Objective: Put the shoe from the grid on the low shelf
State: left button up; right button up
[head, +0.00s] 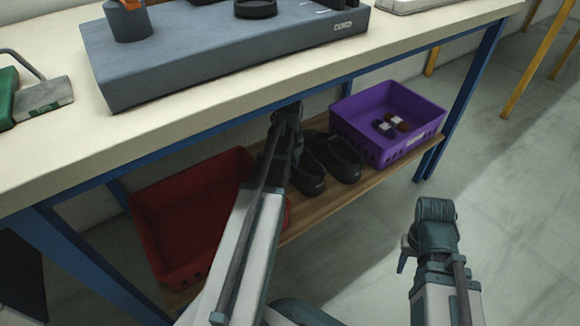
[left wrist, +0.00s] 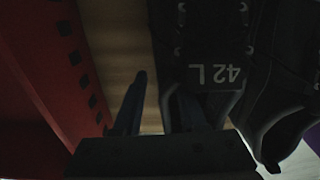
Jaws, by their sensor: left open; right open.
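A pair of dark shoes stands on the wooden low shelf (head: 330,206): the left one (head: 310,183) is partly hidden by my left arm, the right one (head: 345,158) shows more fully. My left gripper (head: 287,112) is under the tabletop, right beside the shoes. In the left wrist view its fingers (left wrist: 155,100) are open, with bare wood between the tips and a dark shoe (left wrist: 213,40) marked "42 L", upside down, on the right. I cannot tell whether a finger touches it. My right gripper (head: 405,258) is open and empty, away from the bench. No grid is in view.
A red crate (head: 150,212) stands on the shelf left of the shoes, and a purple crate (head: 440,120) with small items stands right of them. The tabletop (head: 190,122) with a grey block (head: 225,65) overhangs the shelf.

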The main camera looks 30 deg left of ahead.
pick_arm(q)
jog(key=shift+r, duration=0.15)
notch_tip(320, 180, up, 12)
jog(key=p, duration=1.2)
jog(key=s+d+n, duration=0.4)
jog(key=d+n, duration=0.2)
jog(key=d, duration=0.4)
jog(key=s+d+n+y, duration=0.1)
jog(key=s+d+n, duration=0.4)
jog(key=d, duration=0.6)
jog(key=s+d+n, duration=0.4)
jog(key=d+n, duration=0.3)
jog(key=d, duration=0.4)
jog(key=shift+s, duration=0.2)
